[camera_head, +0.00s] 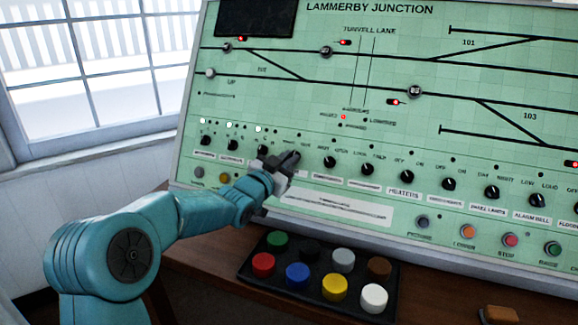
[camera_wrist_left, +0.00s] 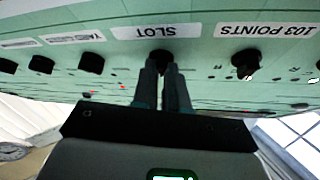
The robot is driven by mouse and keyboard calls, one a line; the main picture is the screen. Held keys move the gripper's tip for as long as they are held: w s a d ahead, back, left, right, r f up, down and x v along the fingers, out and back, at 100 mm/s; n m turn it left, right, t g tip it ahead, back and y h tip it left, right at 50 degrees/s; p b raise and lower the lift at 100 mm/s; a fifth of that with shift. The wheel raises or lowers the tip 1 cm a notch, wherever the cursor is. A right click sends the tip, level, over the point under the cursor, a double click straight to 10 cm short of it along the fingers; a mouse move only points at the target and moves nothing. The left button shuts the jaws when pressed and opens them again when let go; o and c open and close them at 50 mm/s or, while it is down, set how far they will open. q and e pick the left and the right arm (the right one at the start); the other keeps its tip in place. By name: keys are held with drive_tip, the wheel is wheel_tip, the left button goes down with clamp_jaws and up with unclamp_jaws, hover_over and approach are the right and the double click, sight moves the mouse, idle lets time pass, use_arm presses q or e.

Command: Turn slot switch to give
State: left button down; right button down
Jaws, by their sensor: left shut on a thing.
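The slot switch (camera_wrist_left: 160,56) is a black rotary knob beside a white "SLOT" label (camera_wrist_left: 157,31) on the green panel, upside down in the left wrist view. My left gripper (camera_wrist_left: 165,72) has its two fingers close together on that knob. In the head view my left gripper (camera_head: 287,160) is at the row of knobs and mostly hides the slot switch. The knob's pointer direction cannot be made out, nor any "give" marking. My right gripper is not in view.
The "103 POINTS" knob (camera_wrist_left: 246,62) is the neighbour on one side. More black knobs (camera_head: 330,162) run along the row to the right. A row of push buttons (camera_head: 468,231) lies below. A black tray (camera_head: 250,275) with several coloured round caps is on the wooden desk.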

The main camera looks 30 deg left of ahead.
use_arm(q)
drive_tip(key=m+h+p, duration=0.1)
drive_tip(key=r+m+h+p, duration=0.1)
drive_tip(key=shift+a+m, duration=0.2)
drive_tip(key=shift+m, duration=0.2)
drive_tip(key=shift+f+m+g+h+p, duration=0.1)
drive_tip(key=shift+m+g+h+p, duration=0.25)
drive_tip(key=shift+m+p, duration=0.4)
drive_tip(key=c, duration=1.2)
unclamp_jaws()
drive_tip(key=shift+w, duration=0.1)
drive_tip(key=shift+o, duration=0.2)
drive_tip(key=shift+f, duration=0.2)
